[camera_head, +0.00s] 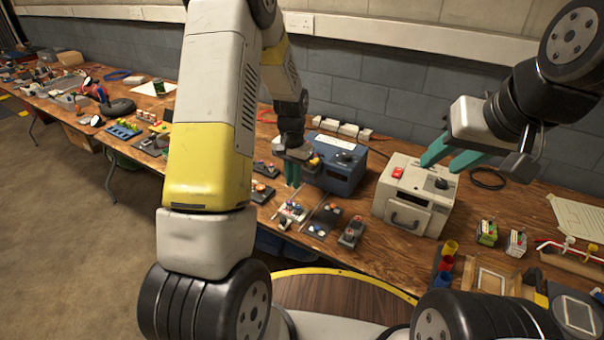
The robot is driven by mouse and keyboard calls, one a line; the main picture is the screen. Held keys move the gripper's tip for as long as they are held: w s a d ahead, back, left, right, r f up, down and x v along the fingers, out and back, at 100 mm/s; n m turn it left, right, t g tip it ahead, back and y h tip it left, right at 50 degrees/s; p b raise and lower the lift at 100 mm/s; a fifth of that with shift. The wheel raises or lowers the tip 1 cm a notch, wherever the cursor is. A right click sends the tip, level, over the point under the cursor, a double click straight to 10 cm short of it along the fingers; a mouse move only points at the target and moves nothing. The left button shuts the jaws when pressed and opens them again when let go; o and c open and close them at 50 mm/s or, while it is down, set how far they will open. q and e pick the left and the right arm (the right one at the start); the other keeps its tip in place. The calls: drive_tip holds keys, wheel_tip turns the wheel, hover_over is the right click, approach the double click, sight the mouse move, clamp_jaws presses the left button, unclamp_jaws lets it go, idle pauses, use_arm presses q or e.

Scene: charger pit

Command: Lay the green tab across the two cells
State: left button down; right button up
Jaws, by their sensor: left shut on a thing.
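My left gripper (292,175) points down over the bench beside the blue box. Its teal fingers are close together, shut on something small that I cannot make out. I cannot pick out the green tab for certain. My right gripper (441,164) is open and empty, with its teal fingers apart above the cream box. Two small block-shaped units stand side by side at the right, one with green on it (487,232) and one paler (516,242). They may be the two cells, but I cannot be sure.
The blue box (338,172) stands behind my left gripper, and the cream box (414,196) with a red button stands mid-bench. Small electrical parts (293,211) lie in front. Coloured cups (446,262) stand near the front edge. A sheet of paper (580,218) lies far right.

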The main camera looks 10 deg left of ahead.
use_arm(q)
drive_tip(key=shift+f, duration=3.05)
drive_tip(key=shift+f, duration=0.4)
drive_tip(key=c, duration=1.3)
unclamp_jaws()
drive_tip(key=shift+c, duration=0.2)
drive_tip(key=shift+r, duration=0.15)
drive_tip(key=shift+r, duration=3.35)
